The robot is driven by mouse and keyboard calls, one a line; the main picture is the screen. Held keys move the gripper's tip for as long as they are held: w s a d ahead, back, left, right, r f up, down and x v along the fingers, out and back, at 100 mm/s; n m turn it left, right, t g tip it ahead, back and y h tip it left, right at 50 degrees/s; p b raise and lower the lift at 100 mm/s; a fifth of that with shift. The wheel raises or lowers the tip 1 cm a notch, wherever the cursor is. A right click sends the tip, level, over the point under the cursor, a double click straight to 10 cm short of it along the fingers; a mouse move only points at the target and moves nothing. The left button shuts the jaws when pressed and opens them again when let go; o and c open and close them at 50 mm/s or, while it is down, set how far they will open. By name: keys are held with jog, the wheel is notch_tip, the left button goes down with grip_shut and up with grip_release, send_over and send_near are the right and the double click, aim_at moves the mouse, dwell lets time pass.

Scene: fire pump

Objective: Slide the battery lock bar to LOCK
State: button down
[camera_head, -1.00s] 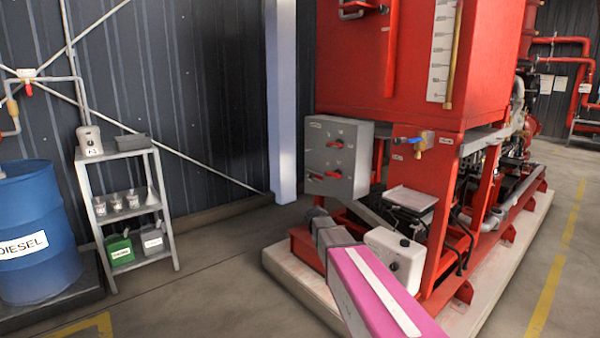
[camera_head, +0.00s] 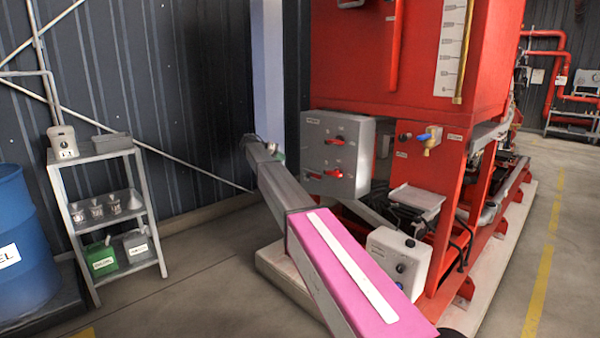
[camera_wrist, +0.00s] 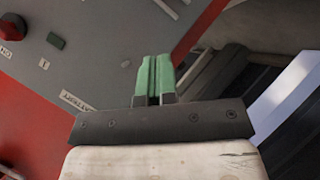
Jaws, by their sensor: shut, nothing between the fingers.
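A grey control box (camera_head: 337,155) is on the front of the red pump unit, with two red handles on its face, an upper handle (camera_head: 335,141) and a lower handle (camera_head: 325,174). I cannot tell which part is the battery lock bar, and no LOCK mark is readable. My gripper (camera_head: 277,152) is just left of the box in the head view, partly hidden by its own wrist. In the wrist view its green fingers (camera_wrist: 155,76) are together and empty, in front of a grey panel (camera_wrist: 95,55). A small pale strip (camera_wrist: 166,9) lies beyond the fingertips; I cannot tell what it is.
A grey shelf (camera_head: 107,205) with jugs and cans stands at the left, beside a blue drum (camera_head: 15,240). A white box (camera_head: 397,262) sits low by the red frame (camera_head: 450,210). The floor between shelf and pump is clear.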

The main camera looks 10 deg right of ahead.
send_near(310, 174)
jog(key=w+d, duration=0.2)
jog(key=w, duration=0.2)
jog(key=shift+s+d+f, duration=0.8)
jog(key=shift+d+f, duration=0.2)
jog(key=shift+s+d+f, duration=0.15)
jog(key=shift+d+f, duration=0.15)
jog(key=shift+f, duration=0.1)
